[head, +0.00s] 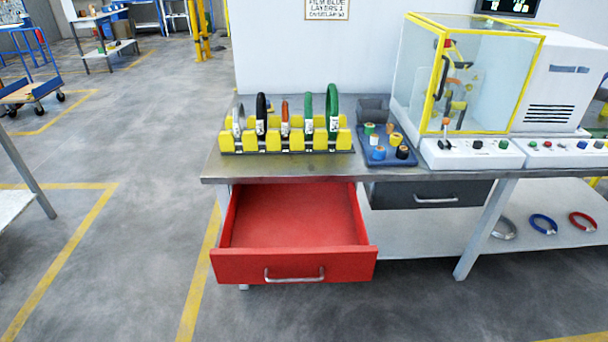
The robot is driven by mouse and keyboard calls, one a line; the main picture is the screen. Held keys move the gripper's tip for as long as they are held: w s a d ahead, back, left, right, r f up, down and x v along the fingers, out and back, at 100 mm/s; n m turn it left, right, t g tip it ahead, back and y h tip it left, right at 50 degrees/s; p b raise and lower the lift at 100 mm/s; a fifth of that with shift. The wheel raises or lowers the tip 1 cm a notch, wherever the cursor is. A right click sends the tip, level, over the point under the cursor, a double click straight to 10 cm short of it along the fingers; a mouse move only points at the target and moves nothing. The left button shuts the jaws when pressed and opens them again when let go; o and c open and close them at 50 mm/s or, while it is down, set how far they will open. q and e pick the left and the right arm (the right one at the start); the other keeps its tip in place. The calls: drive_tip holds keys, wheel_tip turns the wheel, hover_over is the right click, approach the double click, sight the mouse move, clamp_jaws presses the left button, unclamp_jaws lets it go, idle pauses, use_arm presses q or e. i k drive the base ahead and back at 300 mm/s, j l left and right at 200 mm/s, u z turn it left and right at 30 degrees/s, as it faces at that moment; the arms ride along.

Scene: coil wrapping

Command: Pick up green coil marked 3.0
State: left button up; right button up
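Two green coils stand upright in a yellow rack (287,140) on the workbench. The taller green coil (333,105) is at the right end, and a shorter green coil (309,109) is just left of it. Both carry small white tags, but the print is too small to read, so I cannot tell which is marked 3.0. A grey coil, a black coil (261,108) and an orange coil (285,112) stand further left in the rack. Neither of my grippers shows in the head view.
An open, empty red drawer (293,263) juts out below the rack. Right of the rack are a dark tray (373,156) with several small spools and a yellow-framed machine (470,75). Grey, blue and red coils lie on the lower shelf (430,225).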

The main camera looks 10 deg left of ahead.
sight(309, 120)
drive_tip(key=i+j, duration=0.2)
drive_tip(key=j, duration=0.15)
drive_tip(key=i+j, duration=0.15)
drive_tip(key=j, duration=0.25)
drive_tip(key=i+j, duration=0.2)
drive_tip(key=j, duration=0.15)
drive_tip(key=z, duration=0.05)
